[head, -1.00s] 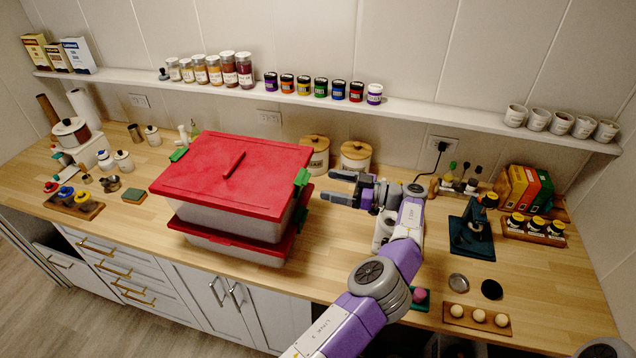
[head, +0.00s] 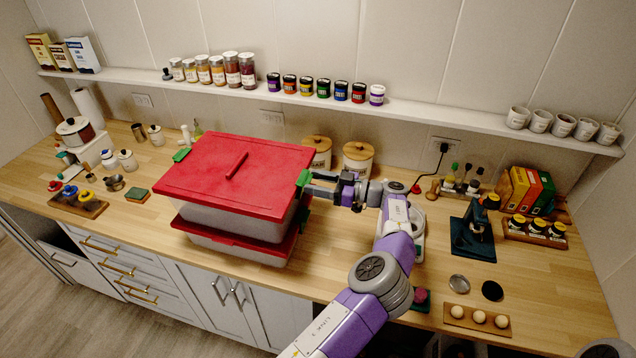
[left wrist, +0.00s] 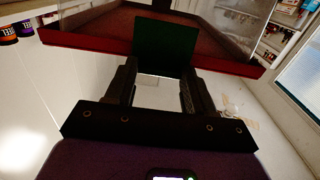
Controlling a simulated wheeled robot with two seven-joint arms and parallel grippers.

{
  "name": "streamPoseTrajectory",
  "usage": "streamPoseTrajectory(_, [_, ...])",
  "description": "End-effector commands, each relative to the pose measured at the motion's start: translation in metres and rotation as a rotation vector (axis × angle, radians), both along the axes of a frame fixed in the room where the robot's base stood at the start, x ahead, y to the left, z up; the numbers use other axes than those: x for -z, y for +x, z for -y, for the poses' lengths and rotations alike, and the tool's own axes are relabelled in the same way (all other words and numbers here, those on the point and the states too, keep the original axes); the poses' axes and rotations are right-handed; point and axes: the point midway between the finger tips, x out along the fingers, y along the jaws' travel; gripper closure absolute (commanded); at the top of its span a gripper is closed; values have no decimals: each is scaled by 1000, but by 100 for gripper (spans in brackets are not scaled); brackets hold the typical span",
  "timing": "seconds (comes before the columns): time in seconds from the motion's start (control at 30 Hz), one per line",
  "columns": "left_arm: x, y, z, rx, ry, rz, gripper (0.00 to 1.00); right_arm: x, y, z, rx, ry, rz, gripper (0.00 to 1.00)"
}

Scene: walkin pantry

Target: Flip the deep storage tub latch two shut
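The storage tub (head: 235,219) has grey translucent walls and a red lid (head: 205,178); it sits on another red-lidded tub (head: 230,247). One green latch (head: 182,155) sticks out at the lid's left side. Another green latch (head: 304,179) is at its right edge, and it fills the gap ahead of my fingers in the left wrist view (left wrist: 165,46). My left gripper (head: 318,184) is at this right latch, its fingers spread apart. I cannot tell whether they touch it. A further green piece (head: 304,216) shows lower on the right. My right gripper is not in view.
Two wooden-lidded canisters (head: 358,158) stand behind my left gripper. A dark green stand (head: 472,235) and a tray of jars (head: 535,235) are to the right. A shelf (head: 430,114) with jars runs along the wall. Counter in front of the right side is partly clear.

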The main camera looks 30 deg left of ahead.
Motion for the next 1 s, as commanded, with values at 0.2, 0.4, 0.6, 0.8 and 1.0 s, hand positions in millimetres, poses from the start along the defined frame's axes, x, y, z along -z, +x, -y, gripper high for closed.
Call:
streamPoseTrajectory(0.2, [0,0,0,-1,-7,3,77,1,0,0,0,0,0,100])
streamPoseTrajectory(0.4, [-3,-1,-5,-2,-109,31,77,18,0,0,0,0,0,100])
streamPoseTrajectory(0.6, [-7,-2,-9,-1,-205,50,77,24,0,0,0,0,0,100])
streamPoseTrajectory(0.8, [-9,-2,-10,0,-216,52,77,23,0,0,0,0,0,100])
streamPoseTrajectory(1.0, [-9,-2,-10,0,-215,52,38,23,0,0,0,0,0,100])
